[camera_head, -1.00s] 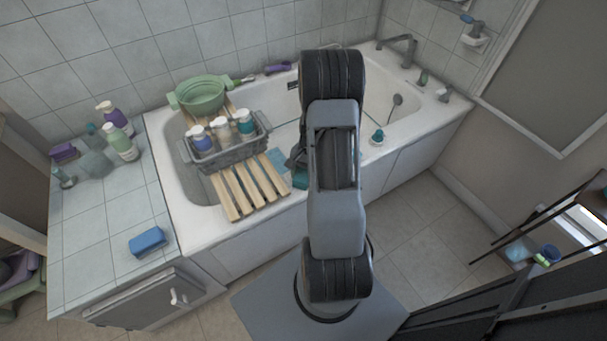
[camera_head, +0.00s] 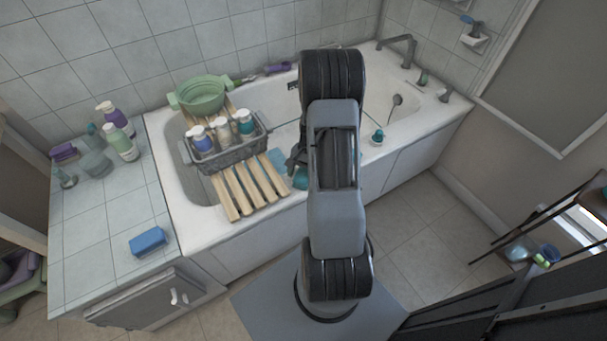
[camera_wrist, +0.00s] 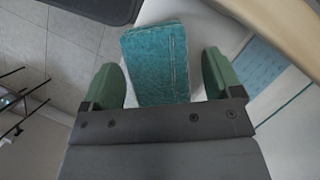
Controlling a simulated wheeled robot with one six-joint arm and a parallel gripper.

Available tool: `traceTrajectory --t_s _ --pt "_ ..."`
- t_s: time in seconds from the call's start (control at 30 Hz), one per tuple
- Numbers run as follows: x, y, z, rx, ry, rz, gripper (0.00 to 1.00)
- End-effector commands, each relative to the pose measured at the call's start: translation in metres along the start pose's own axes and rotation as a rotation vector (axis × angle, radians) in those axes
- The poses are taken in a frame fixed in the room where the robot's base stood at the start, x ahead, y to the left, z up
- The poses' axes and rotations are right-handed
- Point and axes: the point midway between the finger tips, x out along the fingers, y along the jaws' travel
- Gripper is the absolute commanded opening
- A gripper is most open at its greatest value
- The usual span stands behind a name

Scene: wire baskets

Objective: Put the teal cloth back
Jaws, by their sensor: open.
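The teal cloth (camera_wrist: 157,62) is a folded, textured rectangle in the wrist view. It rests on a white surface that looks like the bathtub's front rim. My gripper (camera_wrist: 160,82) is open, with one green finger on each side of the cloth and a visible gap at both sides. In the head view, a bit of the teal cloth (camera_head: 300,178) shows left of my arm at the tub's front rim. My arm hides the rest of it and most of the gripper there.
A wooden slatted rack (camera_head: 248,190) spans the bathtub (camera_head: 210,238) left of my arm, bearing a grey basket (camera_head: 232,155) with several bottles and a green basin (camera_head: 201,95). A light-blue patch (camera_head: 279,159) shows inside the tub. A blue sponge (camera_head: 147,241) lies on the tiled ledge.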

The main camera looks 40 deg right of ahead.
Motion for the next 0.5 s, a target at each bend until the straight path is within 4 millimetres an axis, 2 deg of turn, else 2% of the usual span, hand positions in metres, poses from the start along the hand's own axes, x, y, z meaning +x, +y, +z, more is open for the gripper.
traceTrajectory --t_s 0.5 --pt "-0.022 0.000 0.001 0.000 -0.001 0.000 0.85"
